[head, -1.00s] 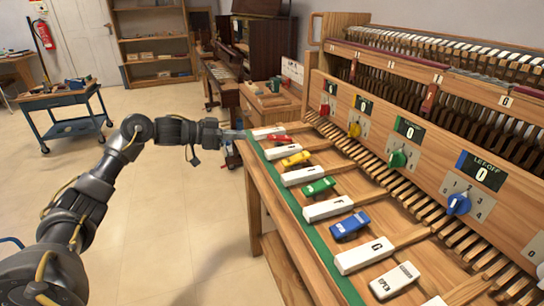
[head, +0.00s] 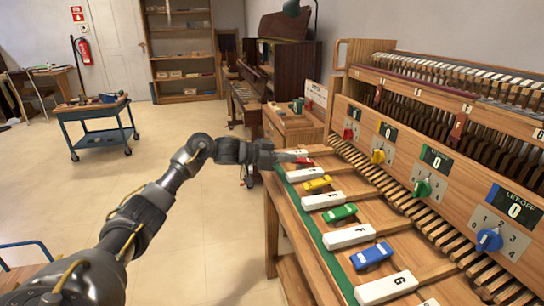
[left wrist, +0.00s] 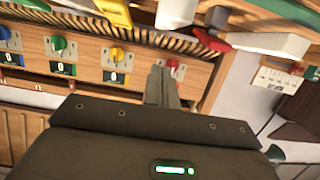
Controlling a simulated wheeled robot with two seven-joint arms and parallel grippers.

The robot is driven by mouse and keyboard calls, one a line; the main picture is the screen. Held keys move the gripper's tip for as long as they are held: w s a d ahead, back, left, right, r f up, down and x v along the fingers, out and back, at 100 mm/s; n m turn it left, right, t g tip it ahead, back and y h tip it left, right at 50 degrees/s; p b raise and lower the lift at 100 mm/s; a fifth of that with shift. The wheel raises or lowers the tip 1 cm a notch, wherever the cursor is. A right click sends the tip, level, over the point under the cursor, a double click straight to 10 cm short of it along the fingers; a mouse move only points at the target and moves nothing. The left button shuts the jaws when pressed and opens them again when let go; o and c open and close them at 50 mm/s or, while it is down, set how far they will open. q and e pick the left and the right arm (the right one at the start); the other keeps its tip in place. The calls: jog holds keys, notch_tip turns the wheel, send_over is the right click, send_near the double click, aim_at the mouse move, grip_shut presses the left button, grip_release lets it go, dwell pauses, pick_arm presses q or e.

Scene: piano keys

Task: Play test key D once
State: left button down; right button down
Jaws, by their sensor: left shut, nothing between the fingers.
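My left gripper (head: 297,154) is shut and empty at the far end of the row, over or beside the farthest white key and the red block (head: 305,162). In the left wrist view its closed fingers (left wrist: 161,86) show, apart from a white key (left wrist: 176,12). Contact cannot be told.
Yellow (head: 318,183), green (head: 340,212) and blue (head: 372,256) blocks sit between the keys. A wooden panel with coloured knobs and displays (head: 436,160) rises behind them. A blue cart (head: 100,110) stands left on open floor.

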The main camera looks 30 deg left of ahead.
aim_at(288, 174)
pick_arm(q)
notch_tip(288, 174, down, 3)
jog(key=shift+w+d+f, duration=0.1)
jog(key=shift+w+f, duration=0.05)
jog(key=shift+f, duration=0.45)
pick_arm(e)
jog(key=shift+w+r, duration=0.3)
jog(key=shift+w, duration=0.1)
